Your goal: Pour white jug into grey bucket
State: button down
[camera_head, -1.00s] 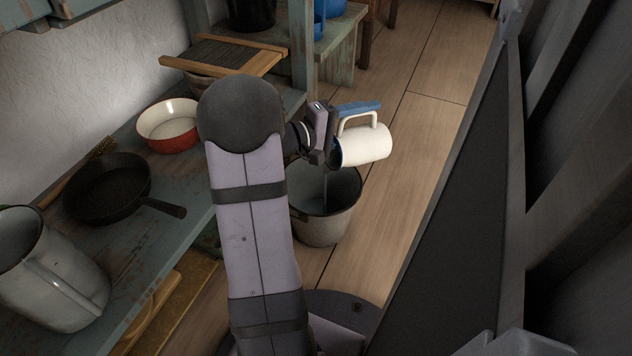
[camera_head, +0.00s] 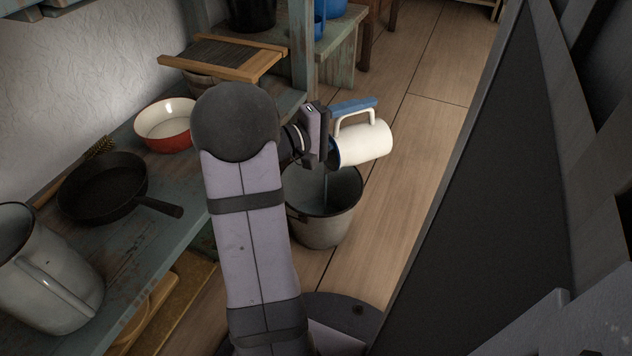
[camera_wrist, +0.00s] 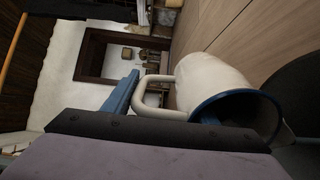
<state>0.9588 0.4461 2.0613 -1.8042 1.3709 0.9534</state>
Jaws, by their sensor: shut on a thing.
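The white jug (camera_head: 366,144) is tipped onto its side in the air, its mouth towards the left and its handle on top. My gripper (camera_head: 338,126) is shut on the jug; the exact contact is partly hidden. A thin stream or streak shows below the mouth, inside the grey bucket (camera_head: 322,228), which stands upright on the floor under the jug's mouth. In the wrist view the jug (camera_wrist: 214,82) shows its blue rim and dark opening; its contents cannot be seen.
A worn bench (camera_head: 150,245) on the left holds a black pan (camera_head: 104,187), a red bowl (camera_head: 166,128) and a large grey pitcher (camera_head: 50,285). A washboard (camera_head: 226,58) lies behind. Wooden floor (camera_head: 400,190) is clear right of the bucket; a dark panel (camera_head: 480,200) stands further right.

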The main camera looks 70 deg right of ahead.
aim_at(378, 122)
jog(key=shift+w+a+r+g+h, duration=0.4)
jog(key=shift+w+a+r+h, duration=0.1)
jog(key=shift+a+h, duration=0.1)
dwell(0.3)
jog(key=shift+w+a+r, duration=0.1)
jog(key=shift+w+a, duration=0.05)
jog(key=shift+a, duration=0.05)
jog(key=s+d+f+y+p, duration=0.1)
jog(key=p, duration=0.1)
jog(key=s+d+f+t+y+p, duration=0.1)
jog(key=d+p, duration=0.1)
jog(key=s+d+f+t+y+p, duration=0.1)
jog(key=s+d+p, duration=0.1)
jog(key=shift+d+y+p, duration=0.2)
jog(key=shift+y+p, duration=0.1)
jog(key=shift+p, duration=0.05)
jog(key=shift+f, duration=0.35)
jog(key=shift+s+d+r+t+p, duration=0.2)
jog(key=shift+t+p, duration=0.1)
jog(key=shift+p, duration=0.15)
